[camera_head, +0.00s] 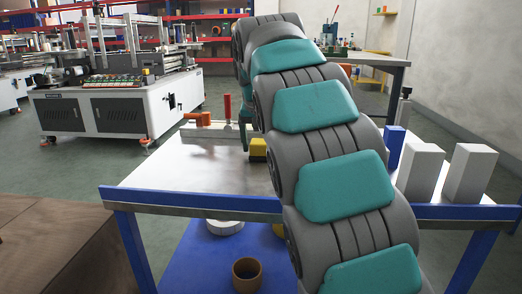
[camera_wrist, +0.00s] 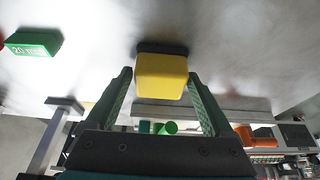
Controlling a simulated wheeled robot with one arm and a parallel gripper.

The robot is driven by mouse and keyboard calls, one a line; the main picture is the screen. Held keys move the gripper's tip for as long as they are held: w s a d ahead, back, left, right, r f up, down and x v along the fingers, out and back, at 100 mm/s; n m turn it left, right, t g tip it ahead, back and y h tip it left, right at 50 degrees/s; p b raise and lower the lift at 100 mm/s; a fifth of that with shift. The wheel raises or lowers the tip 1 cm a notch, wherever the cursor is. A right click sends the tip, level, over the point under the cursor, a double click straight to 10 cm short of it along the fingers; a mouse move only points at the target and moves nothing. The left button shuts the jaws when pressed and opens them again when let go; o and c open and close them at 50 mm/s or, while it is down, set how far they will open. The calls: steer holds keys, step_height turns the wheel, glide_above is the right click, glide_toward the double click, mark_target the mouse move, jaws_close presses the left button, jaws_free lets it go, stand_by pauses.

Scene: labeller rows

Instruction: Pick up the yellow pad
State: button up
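The yellow pad (camera_head: 258,146) sits on the white table top in the head view, partly hidden behind my arm. In the wrist view the yellow pad (camera_wrist: 162,76) is a rounded yellow block with a dark strip along one side. My gripper (camera_wrist: 160,77) is open, its two green fingers spread on either side of the pad. The fingertips are near the pad's sides with a narrow gap showing at each. I cannot tell how far the tips reach along it. In the head view my arm hides most of the gripper.
The table (camera_head: 150,182) has a blue front edge. White boxes (camera_head: 468,172) and a blue block (camera_head: 393,147) stand at its right. A red-handled tool (camera_head: 228,106) and an orange piece (camera_head: 199,119) are at the back. A green block (camera_wrist: 34,43) lies left in the wrist view.

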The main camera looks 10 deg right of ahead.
mark_target(261, 139)
steer(key=c, duration=1)
steer(key=shift+r, duration=0.1)
steer(key=shift+c, duration=0.2)
steer(key=shift+r+p, duration=0.35)
steer(key=shift+r, duration=1.3)
steer(key=s+a, duration=0.3)
steer(key=s, duration=0.1)
steer(key=s+a+r, duration=0.1)
steer(key=s+a, duration=0.6)
steer(key=s, duration=0.1)
steer(key=shift+s+a+r, duration=0.1)
steer(key=shift+a+r, duration=0.1)
steer(key=shift+r, duration=0.1)
steer(key=shift+s, duration=0.1)
